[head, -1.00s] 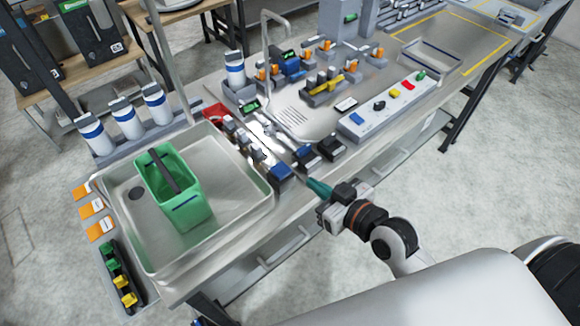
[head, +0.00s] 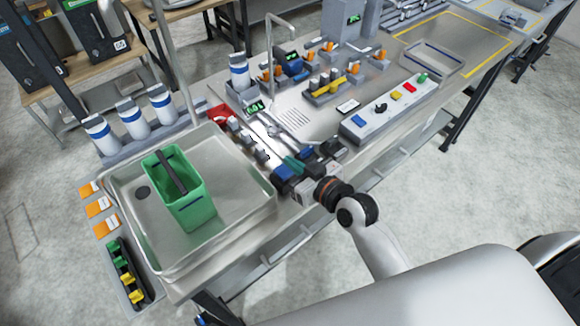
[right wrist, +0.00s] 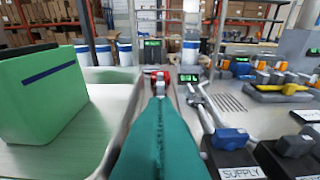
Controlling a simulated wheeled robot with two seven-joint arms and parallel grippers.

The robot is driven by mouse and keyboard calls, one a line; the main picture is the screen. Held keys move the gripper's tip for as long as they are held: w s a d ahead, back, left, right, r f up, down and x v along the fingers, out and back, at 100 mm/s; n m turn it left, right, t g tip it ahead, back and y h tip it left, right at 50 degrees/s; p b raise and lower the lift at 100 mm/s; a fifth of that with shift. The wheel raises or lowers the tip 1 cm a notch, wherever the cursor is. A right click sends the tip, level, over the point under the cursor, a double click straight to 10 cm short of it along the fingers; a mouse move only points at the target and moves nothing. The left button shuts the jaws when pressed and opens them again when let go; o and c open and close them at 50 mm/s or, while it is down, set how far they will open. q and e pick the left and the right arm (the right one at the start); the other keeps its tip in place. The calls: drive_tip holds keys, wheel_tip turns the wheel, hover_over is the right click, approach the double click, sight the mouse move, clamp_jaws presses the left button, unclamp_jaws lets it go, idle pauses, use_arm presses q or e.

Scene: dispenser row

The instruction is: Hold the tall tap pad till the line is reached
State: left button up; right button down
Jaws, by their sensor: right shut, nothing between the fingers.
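The bucket also shows at the left of the right wrist view (right wrist: 45,95). My right gripper (head: 291,164) is shut and empty, its teal fingers at the valve boxes right of the sink. In the wrist view its fingers (right wrist: 160,105) point toward a red fitting (right wrist: 161,77). My left gripper is not in view.
Blue-handled valve boxes, one labelled SUPPLY (right wrist: 235,155), sit beside my right gripper. A grey button panel (head: 390,108) lies on the right. White canisters (head: 132,117) stand behind the sink.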

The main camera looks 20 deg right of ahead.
sight(284, 172)
drive_tip(key=shift+x, duration=1)
drive_tip(key=f, duration=0.2)
drive_tip(key=shift+s+f, duration=0.2)
drive_tip(key=shift+f, duration=0.2)
drive_tip(key=shift+d+f, duration=0.15)
drive_tip(key=shift+f, duration=0.45)
